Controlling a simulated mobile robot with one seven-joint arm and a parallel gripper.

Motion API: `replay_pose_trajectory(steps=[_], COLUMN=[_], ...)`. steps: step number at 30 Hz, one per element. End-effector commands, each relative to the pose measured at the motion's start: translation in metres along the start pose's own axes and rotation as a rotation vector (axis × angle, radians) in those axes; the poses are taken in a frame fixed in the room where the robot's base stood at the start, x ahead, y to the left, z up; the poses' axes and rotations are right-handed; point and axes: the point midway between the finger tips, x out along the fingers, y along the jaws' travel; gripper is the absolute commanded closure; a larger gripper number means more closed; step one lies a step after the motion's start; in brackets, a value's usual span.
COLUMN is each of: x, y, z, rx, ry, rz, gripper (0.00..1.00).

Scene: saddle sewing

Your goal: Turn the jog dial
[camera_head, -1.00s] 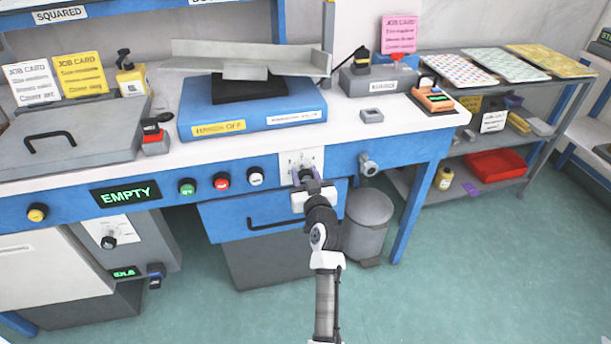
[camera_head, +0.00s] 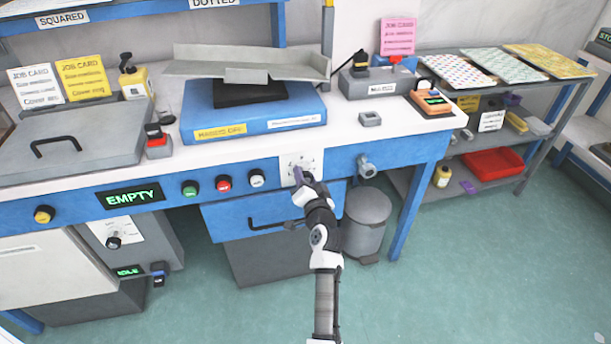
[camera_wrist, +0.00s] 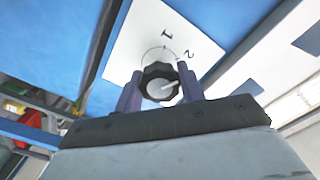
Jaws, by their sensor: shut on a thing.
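The jog dial is a black scalloped knob with a pale pointer line, seen between my fingers in the wrist view (camera_wrist: 160,83). It sits on a white plate (camera_wrist: 150,35) marked with 1 and 2 and a thin arc. In the head view the plate (camera_head: 301,162) is on the blue front of the bench, and the dial is hidden behind my gripper. My gripper (camera_head: 300,178) is at the plate, with its two purple fingers on either side of the dial, shut on it. The gripper looks rolled relative to the plate, and the pointer aims toward the 2 side.
Green (camera_head: 190,188), red (camera_head: 223,183) and white (camera_head: 257,178) buttons sit left of the plate. A drawer with a black handle (camera_head: 270,224) lies below. A grey bin (camera_head: 367,225) stands at lower right. A round metal fitting (camera_head: 366,166) sticks out to the right.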

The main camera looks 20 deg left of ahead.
Motion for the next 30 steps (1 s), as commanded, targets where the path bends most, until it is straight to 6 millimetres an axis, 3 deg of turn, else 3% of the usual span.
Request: replay_pose_trajectory(steps=[23, 24, 28, 30], x=[-0.0002, -0.0002, -0.0002, -0.0001], y=[0.0007, 0.0006, 0.0006, 0.0005], z=[0.0004, 0.0004, 0.0003, 0.0002], rx=[0.100, 0.100, 0.100, 0.099], ry=[0.000, 0.000, 0.000, 0.000], rz=[0.001, 0.001, 0.001, 0.000], gripper=[0.84, 0.57, 0.40, 0.39])
